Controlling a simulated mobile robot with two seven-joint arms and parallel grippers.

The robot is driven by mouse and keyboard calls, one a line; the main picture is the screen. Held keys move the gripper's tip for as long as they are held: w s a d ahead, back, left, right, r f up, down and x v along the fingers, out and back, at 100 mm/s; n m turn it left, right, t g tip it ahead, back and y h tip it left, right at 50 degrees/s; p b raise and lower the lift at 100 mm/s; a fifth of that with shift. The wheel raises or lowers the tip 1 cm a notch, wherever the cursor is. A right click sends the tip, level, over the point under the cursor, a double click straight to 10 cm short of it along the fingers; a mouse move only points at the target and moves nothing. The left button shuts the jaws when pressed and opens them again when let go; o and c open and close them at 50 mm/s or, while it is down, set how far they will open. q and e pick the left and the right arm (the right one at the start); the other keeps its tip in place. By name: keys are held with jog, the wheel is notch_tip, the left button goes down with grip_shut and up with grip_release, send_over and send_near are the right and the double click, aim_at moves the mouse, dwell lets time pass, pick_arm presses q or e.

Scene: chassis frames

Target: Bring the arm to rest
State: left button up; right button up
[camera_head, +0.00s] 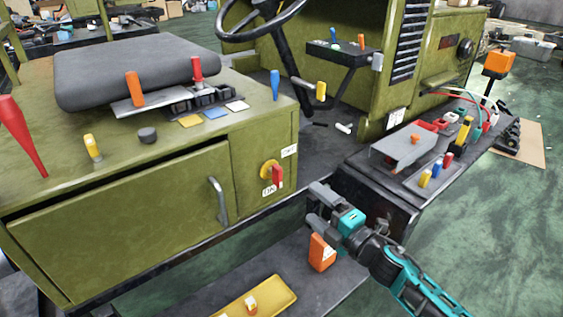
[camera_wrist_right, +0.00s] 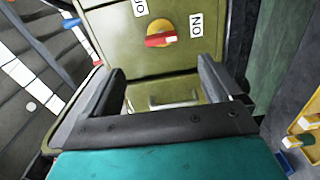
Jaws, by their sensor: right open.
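My right gripper (camera_head: 314,206) reaches in from the lower right, in front of the green chassis (camera_head: 130,225). Its jaws are apart, with nothing visible between them. In the right wrist view the two dark fingers (camera_wrist_right: 158,78) also stand apart. A red rotary switch (camera_head: 277,174) on a yellow disc is on the chassis front, up and left of the gripper; it also shows beyond the fingers in the wrist view (camera_wrist_right: 160,40). My left gripper is not in view.
An orange block (camera_head: 321,252) is close below the gripper. A yellow tray (camera_head: 262,300) lies on the lower step. A black side ledge (camera_head: 380,188) with a grey metal box (camera_head: 404,149) and coloured levers is up and right. Open green floor (camera_head: 490,235) lies to the right.

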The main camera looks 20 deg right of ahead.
jog(key=s+a+f+m+g+h, duration=0.2)
jog(key=s+a+f+m+g, duration=0.1)
jog(key=s+f+m, duration=0.4)
jog(key=s+a+f+m+g+h, duration=0.2)
jog(key=s+f+m, duration=0.5)
jog(key=s+m, duration=0.5)
jog(key=shift+s+a+g, duration=0.5)
jog(key=shift+g, duration=0.1)
dwell(0.9)
jog(key=shift+c, duration=0.3)
